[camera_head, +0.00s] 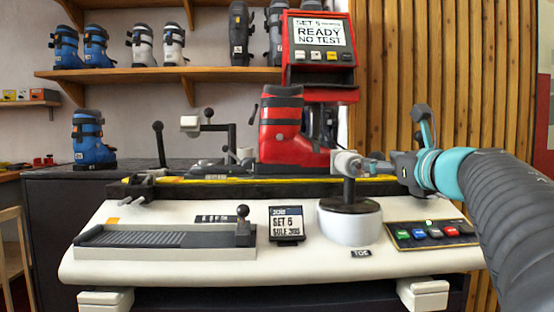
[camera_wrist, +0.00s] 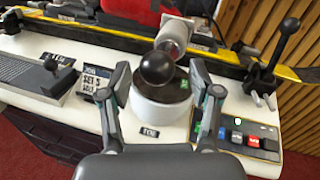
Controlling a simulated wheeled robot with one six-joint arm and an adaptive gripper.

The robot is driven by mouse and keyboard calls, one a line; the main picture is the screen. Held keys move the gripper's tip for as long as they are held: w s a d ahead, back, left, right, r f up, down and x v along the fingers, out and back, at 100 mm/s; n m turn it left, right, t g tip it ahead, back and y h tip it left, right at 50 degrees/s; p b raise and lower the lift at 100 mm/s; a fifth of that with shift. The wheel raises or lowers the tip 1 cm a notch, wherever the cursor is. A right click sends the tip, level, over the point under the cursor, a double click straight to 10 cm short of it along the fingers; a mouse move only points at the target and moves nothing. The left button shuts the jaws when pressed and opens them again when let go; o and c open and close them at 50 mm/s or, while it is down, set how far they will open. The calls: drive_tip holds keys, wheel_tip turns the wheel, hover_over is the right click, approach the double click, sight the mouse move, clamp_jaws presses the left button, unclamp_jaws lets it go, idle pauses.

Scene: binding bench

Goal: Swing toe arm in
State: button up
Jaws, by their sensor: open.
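The toe arm (camera_head: 347,163) is a grey head on a dark post. The post rises from a black disc on a white drum (camera_head: 350,228), with a TOE label in front. In the wrist view the arm's grey cylinder (camera_wrist: 176,32) and black ball knob (camera_wrist: 157,68) show over the drum. My gripper (camera_head: 376,166) is beside the arm head, coming from the right. In the wrist view its fingers are open, one on each side of the knob; I cannot tell whether they touch it. A red boot (camera_head: 290,130) stands behind, on the yellow-edged ski (camera_head: 220,180).
A button panel (camera_head: 432,234) with a green light sits right of the drum. A red display (camera_head: 320,40) reads READY NO TEST. A black-knobbed lever (camera_wrist: 280,50) stands right.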

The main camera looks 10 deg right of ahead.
drive_tip(key=shift+s+d, duration=0.2)
drive_tip(key=shift+s, duration=2.5)
drive_tip(key=shift+w, duration=0.1)
